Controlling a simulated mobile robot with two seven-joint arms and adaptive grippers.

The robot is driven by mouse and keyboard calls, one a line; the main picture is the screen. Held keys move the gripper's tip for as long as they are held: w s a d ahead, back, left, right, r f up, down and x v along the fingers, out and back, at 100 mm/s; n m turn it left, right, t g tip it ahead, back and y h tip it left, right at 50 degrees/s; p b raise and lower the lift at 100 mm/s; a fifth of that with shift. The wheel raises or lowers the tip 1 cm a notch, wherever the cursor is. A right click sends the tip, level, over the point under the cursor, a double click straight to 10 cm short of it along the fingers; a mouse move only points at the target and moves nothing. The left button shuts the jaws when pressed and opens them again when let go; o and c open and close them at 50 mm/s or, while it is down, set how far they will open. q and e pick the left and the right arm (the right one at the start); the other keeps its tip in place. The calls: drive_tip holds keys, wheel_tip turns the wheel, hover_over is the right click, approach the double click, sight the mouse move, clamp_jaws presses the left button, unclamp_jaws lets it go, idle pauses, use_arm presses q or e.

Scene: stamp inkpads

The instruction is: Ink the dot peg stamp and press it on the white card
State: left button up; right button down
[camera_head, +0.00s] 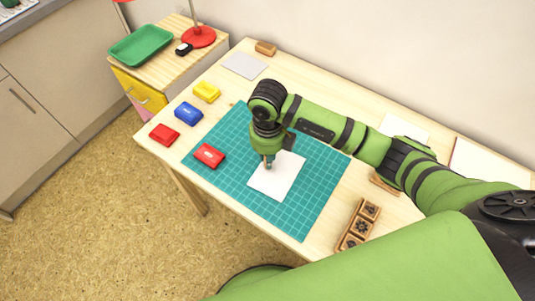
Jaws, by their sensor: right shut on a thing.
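The white card (286,181) lies on the teal cutting mat (317,205). My right gripper (268,161) points down over the card's upper left part. It is shut on a small stamp, which is mostly hidden by the fingers; I cannot tell whether the stamp touches the card. A red inkpad (209,155) lies on the mat, left of the card. Blue (188,113), yellow (206,92) and another red inkpad (164,134) stand along the table's left side. My left gripper is not in view.
A wooden holder (351,241) with several stamps stands at the mat's lower right. A grey sheet (244,66) and a wooden block (265,48) lie at the back left. A side cabinet bears a green tray (141,45) and a red lamp base (198,37). The mat's lower part is clear.

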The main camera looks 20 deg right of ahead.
drive_tip(key=shift+r, duration=0.45)
drive_tip(key=shift+r, duration=0.1)
drive_tip(key=shift+r+p, duration=2.3)
drive_tip(key=shift+r, duration=0.4)
